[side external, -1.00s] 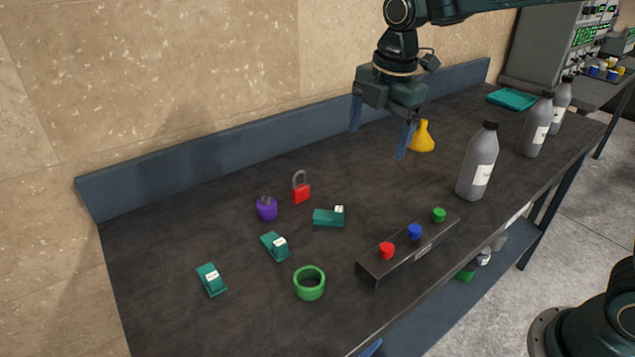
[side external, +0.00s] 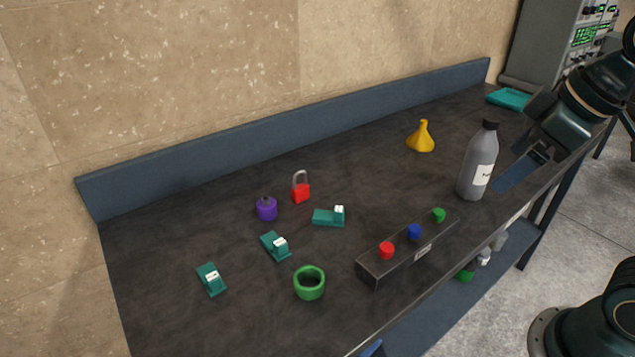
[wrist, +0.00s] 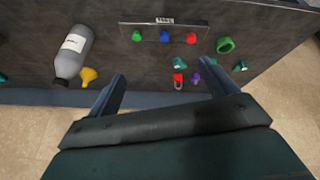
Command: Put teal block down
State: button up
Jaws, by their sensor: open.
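In the wrist view, teal pieces show at the right (wrist: 241,66) and by the padlock (wrist: 180,63). My gripper (side external: 522,167) is open at the right, by the grey bottle near the bench's front edge, far from these blocks. Its two fingers (wrist: 162,72) are spread in the wrist view, with nothing between them.
A grey bottle (side external: 478,165) stands close left of my gripper. A yellow funnel (side external: 421,138), button box (side external: 400,257), green ring (side external: 309,290), purple object (side external: 266,209) and red padlock (side external: 301,192) are on the bench.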

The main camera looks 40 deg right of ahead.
jog(key=shift+s+d+f+m+t, duration=0.1)
jog(key=shift+s+f+m, duration=0.2)
jog(key=shift+s+m, duration=0.3)
jog(key=shift+s+d+f+m+t, duration=0.1)
jog(key=shift+s+f+m, duration=0.15)
jog(key=shift+s+m, duration=0.3)
jog(key=shift+s+f+m+t, duration=0.1)
jog(key=shift+s+f+m, duration=0.2)
jog(key=shift+s+m, duration=0.25)
